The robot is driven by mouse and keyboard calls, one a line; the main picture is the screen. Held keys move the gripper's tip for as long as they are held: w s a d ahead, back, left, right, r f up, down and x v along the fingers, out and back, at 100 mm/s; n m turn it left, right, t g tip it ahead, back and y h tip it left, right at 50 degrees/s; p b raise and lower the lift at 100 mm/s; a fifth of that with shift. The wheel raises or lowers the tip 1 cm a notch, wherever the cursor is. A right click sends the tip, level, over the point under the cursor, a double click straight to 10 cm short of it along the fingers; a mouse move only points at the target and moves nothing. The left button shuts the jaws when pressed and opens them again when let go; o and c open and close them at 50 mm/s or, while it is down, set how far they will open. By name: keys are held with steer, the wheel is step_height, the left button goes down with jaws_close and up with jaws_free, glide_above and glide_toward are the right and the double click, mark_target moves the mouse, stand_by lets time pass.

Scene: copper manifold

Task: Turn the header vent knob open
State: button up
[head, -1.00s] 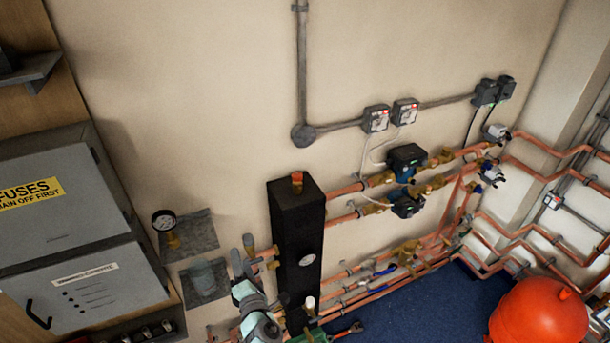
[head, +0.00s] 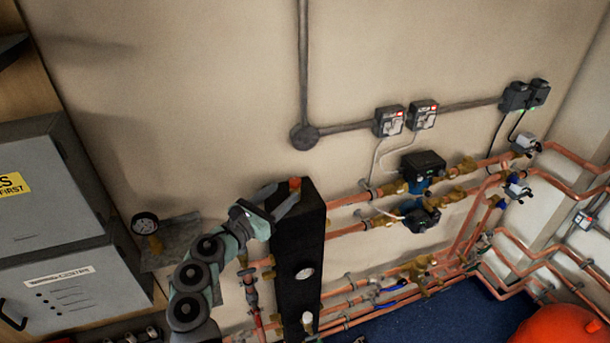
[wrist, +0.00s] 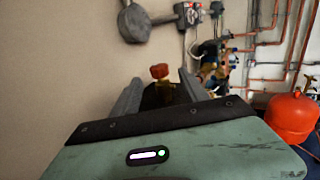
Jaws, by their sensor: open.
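The header vent knob (head: 295,184) is a small orange-red knob on top of the tall black header (head: 298,250). In the wrist view the knob (wrist: 160,71) shows red above a brass stem, between the two grey fingers. My gripper (head: 285,197) is open at the top of the header, with its fingers close to the knob. In the wrist view my gripper (wrist: 158,84) has a finger on each side of the knob, with visible gaps. I cannot tell from these views whether a finger touches it.
A pressure gauge (head: 145,223) stands left of my arm by a grey wall plate. Copper pipes and pumps (head: 422,172) lie right of the header. Grey fuse cabinets (head: 50,200) are at the left.

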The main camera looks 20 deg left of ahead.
mark_target(299, 179)
steer(key=x, duration=0.3)
steer(key=b+x, duration=0.1)
steer(key=x, duration=0.3)
steer(key=shift+w+f, duration=0.1)
steer(key=shift+f, duration=0.15)
steer(key=shift+b+x, duration=0.45)
steer(key=shift+x, duration=0.6)
steer(key=shift+r, duration=0.15)
steer(key=shift+c, duration=0.3)
jaws_close()
